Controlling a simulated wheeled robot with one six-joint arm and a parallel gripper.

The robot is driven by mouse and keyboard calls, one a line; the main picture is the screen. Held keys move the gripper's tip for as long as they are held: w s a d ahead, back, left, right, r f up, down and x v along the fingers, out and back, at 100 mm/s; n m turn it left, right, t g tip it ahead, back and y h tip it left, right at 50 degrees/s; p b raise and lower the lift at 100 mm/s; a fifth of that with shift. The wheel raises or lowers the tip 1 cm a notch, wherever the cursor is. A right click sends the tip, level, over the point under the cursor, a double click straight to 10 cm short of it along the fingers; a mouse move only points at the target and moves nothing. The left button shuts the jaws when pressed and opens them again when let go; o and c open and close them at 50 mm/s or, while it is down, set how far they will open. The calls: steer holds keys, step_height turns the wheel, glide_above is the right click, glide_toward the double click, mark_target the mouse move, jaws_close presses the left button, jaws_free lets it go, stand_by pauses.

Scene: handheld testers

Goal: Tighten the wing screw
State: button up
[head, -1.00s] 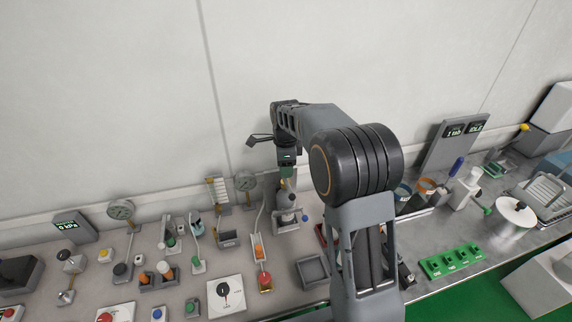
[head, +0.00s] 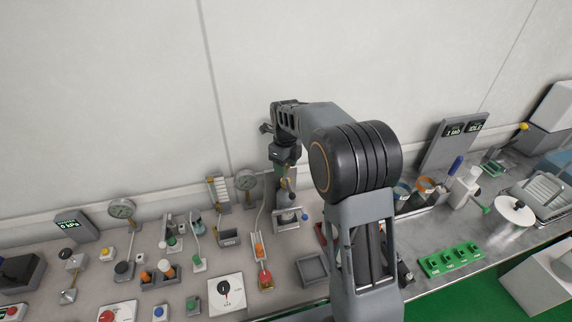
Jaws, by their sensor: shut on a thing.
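My gripper (head: 285,177) points down over a grey stand (head: 287,216) on the bench near the back wall. Its jaws are shut on a small brass-coloured piece (head: 284,184) at the top of the stand, which appears to be the wing screw. The piece is tiny in the head view and partly covered by the fingers, so its wings and thread cannot be made out. The stand is upright and has a small blue knob on its right side.
An orange-and-red tester (head: 264,270), a white dial plate (head: 225,293) and an empty grey tray (head: 312,268) lie in front. A green block (head: 450,260) is at the right. My arm hides part of the bench.

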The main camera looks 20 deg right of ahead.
stand_by(0.4)
steer(key=o, duration=0.9)
step_height(320, 180, up, 14)
steer(key=shift+f, duration=0.1)
stand_by(0.3)
